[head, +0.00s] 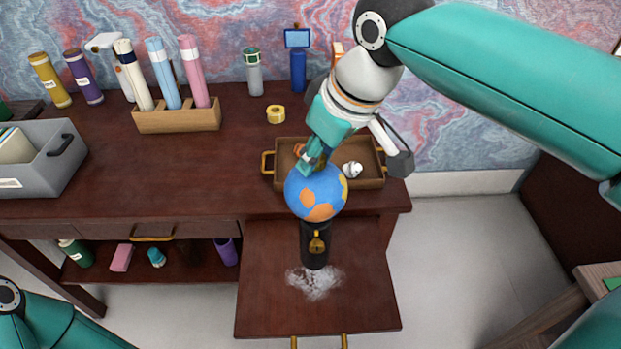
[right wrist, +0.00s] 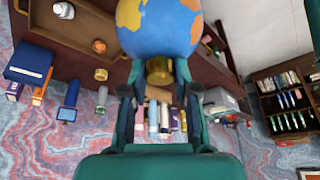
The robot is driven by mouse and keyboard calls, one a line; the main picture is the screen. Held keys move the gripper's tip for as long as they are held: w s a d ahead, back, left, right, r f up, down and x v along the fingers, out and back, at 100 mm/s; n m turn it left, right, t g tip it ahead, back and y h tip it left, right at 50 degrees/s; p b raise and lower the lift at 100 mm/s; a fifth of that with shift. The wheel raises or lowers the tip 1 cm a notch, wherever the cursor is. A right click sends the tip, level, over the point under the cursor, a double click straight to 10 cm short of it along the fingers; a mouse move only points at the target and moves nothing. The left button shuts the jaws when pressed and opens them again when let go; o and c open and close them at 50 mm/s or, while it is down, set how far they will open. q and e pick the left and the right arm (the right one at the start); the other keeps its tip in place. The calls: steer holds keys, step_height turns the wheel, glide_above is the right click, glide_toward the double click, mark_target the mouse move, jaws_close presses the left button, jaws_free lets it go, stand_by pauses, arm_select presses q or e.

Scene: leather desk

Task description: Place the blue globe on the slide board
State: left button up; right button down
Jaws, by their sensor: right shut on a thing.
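The blue globe (head: 316,193) with orange land patches is held by my right gripper (head: 312,155). In the right wrist view the blue globe (right wrist: 158,25) fills the top middle, and the fingers of my right gripper (right wrist: 158,82) are shut on its gold-coloured stem (right wrist: 159,70). The slide board (head: 262,300) is pulled out from the desk front as a dark red-brown panel. In the head view the globe overlaps the slide board's far edge; I cannot tell its height above it. My left gripper is out of view.
A black cylinder with a gold emblem (head: 315,248) stands on the slide board, beside white powder (head: 314,283). A wooden tray (head: 372,183) holding a small white item (head: 352,169) sits behind the globe. The slide board's left, right and front parts are clear.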

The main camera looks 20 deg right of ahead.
steer(key=shift+f+b, duration=0.35)
steer(key=shift+f, duration=1.6)
steer(key=shift+f, duration=0.15)
steer(key=c, duration=0.9)
jaws_free()
steer(key=p+v, duration=0.1)
steer(key=v, duration=1.1)
steer(key=shift+p, duration=0.4)
